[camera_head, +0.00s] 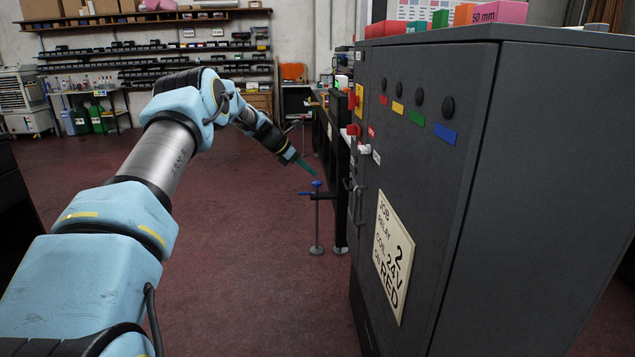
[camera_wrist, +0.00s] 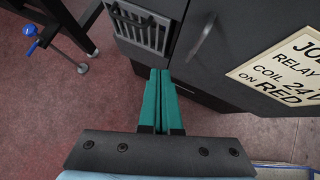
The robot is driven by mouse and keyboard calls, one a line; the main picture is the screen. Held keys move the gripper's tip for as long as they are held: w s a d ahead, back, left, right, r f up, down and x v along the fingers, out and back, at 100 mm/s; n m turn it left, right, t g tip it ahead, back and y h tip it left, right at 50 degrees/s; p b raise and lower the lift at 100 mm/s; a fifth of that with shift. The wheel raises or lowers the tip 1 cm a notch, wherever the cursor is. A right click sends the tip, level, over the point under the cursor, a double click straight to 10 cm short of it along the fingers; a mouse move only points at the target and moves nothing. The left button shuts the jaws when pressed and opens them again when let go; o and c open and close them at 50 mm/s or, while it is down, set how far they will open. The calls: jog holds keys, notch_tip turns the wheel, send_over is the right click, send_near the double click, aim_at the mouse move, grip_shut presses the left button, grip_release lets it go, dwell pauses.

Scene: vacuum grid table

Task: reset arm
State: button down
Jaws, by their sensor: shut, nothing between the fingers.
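My gripper (camera_head: 307,168) is at the end of my outstretched arm in the head view, over the open floor left of the dark cabinet (camera_head: 520,180). In the wrist view my gripper's green fingers (camera_wrist: 160,75) lie together with nothing between them. They point toward the cabinet's lower front, near a vent grille (camera_wrist: 140,28) and a dark handle (camera_wrist: 200,38). I cannot tell how far the fingertips are from the cabinet.
A blue-topped stand (camera_head: 317,215) is close to my gripper, beside a dark table (camera_head: 335,130). The cabinet bears a cream job sign (camera_head: 393,256), colored labels and a red switch (camera_head: 353,130).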

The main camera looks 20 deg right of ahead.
jog(key=s+a+r+m+y+p, duration=0.1)
jog(key=s+a+r+m+y, duration=0.1)
jog(key=s+a+m, duration=0.45)
jog(key=s+a+r+m+t+y+p, duration=0.1)
jog(key=s+a+r+y, duration=0.15)
jog(key=a, duration=0.75)
jog(key=s+a+r+m+y+p, duration=0.1)
jog(key=s+a+r+m, duration=0.2)
jog(key=s+a, duration=0.35)
jog(key=s+a+m+y+p, duration=0.1)
jog(key=s+a+m+y, duration=0.2)
jog(key=s+a+m, duration=0.6)
jog(key=s+a, duration=0.8)
jog(key=s, duration=0.4)
jog(key=shift+s+a+r+p, duration=0.2)
jog(key=shift+a+r+p, duration=0.1)
jog(key=shift+p, duration=0.1)
